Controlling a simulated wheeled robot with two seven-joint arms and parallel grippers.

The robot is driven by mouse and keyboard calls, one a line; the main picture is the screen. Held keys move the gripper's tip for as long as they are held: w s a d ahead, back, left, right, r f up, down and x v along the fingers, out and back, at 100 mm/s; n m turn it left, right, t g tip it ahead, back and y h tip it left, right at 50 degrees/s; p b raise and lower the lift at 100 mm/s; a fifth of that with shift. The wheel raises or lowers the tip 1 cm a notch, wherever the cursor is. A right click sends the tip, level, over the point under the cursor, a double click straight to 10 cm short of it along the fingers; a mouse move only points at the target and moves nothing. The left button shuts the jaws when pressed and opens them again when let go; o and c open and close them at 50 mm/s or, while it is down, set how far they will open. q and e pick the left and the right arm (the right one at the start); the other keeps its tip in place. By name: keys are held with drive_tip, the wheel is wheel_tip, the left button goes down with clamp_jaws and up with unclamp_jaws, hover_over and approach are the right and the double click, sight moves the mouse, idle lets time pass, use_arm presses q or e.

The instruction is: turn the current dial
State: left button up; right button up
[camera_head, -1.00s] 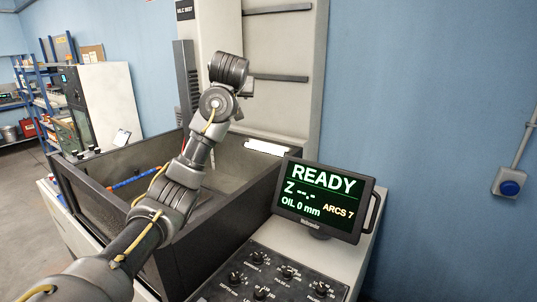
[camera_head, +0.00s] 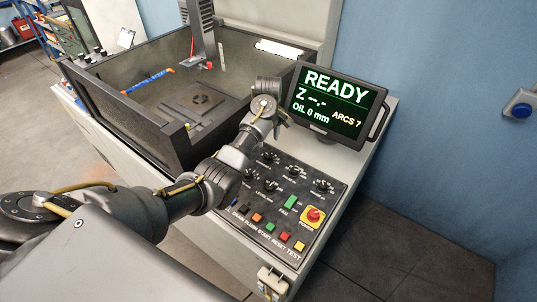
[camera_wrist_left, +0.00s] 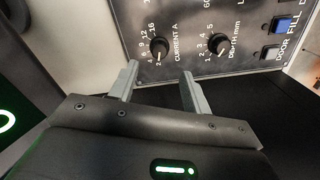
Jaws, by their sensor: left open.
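The current dial (camera_wrist_left: 159,48) is a black knob with a white mark, beside the label CURRENT A, in the left wrist view. Its mark appears to be near the low numbers. In the head view it is the upper left knob (camera_head: 268,158) of the control panel. My left gripper (camera_wrist_left: 161,78) is open and empty. Its two grey fingers point towards the panel, with the current dial beyond the gap between them and apart from them. In the head view the left gripper (camera_head: 280,122) is above the panel, by the screen; its fingers are hard to make out. My right gripper is not in view.
The depth dial (camera_wrist_left: 217,42) sits close beside the current dial. The panel (camera_head: 298,219) also holds other knobs, coloured buttons and a red emergency knob (camera_head: 313,216). The screen (camera_head: 335,101) stands behind the panel, near my gripper. The dark tank (camera_head: 120,125) is to the left.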

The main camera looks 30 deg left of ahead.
sight(268, 155)
use_arm(q)
wheel_tip(268, 155, down, 7)
drive_tip(key=shift+r+p, duration=0.1)
drive_tip(key=shift+p, duration=1.1)
drive_tip(key=shift+f, duration=0.65)
drive_tip(key=shift+d, duration=0.1)
drive_tip(key=c, duration=1)
